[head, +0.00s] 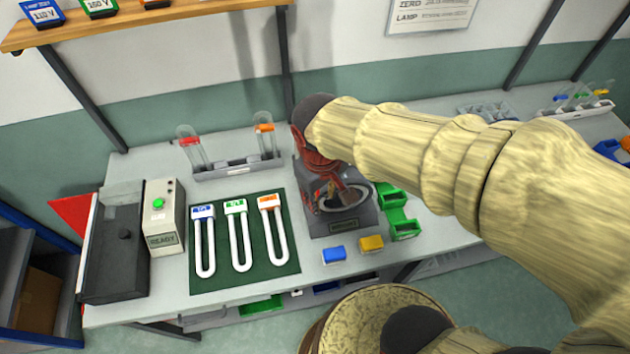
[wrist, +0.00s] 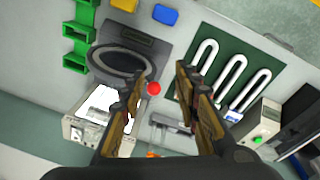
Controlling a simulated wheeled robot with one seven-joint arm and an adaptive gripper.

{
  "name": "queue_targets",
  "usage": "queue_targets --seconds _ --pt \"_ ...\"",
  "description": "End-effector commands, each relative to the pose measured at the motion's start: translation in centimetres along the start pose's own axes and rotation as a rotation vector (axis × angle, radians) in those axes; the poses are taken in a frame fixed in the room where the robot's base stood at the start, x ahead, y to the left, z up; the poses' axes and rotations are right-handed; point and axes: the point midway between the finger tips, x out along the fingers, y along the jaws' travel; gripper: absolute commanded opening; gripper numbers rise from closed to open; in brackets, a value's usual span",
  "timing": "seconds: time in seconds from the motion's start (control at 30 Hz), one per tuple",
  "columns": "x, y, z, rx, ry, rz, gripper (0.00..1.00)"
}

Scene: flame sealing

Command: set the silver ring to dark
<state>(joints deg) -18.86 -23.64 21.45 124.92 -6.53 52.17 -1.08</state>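A dark grey instrument (head: 335,226) with a nameplate on its front stands on the bench. A grey oval ring (wrist: 128,64) around a dark opening lies on its base; it also shows in the head view (head: 342,209), partly covered by my gripper. I cannot tell whether this is the silver ring, and I see no readable "dark" mark. My gripper (wrist: 160,74) is open and empty, its brown fingers apart above the instrument. In the wrist view, a small red ball (wrist: 154,88) shows between the fingers and a bright white panel (wrist: 100,104) is partly behind the left finger.
A green mat (head: 270,267) with three white U-shaped tubes lies left of the instrument. A box with a green button (head: 164,220) stands farther left. A tube rack (head: 235,168) is behind. Blue (head: 334,254) and yellow (head: 371,243) blocks sit in front; green bins (head: 404,226) are right.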

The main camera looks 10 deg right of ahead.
Motion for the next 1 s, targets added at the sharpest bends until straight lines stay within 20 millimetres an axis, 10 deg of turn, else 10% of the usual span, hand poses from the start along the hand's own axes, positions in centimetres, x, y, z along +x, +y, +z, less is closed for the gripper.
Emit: queue_targets --seconds 0.3,1.0 --pt "2.1 0.6 -5.7 -0.170 -0.059 0.083 0.39" --pt "9.5 1.5 -5.3 -0.182 -0.059 0.088 0.39"
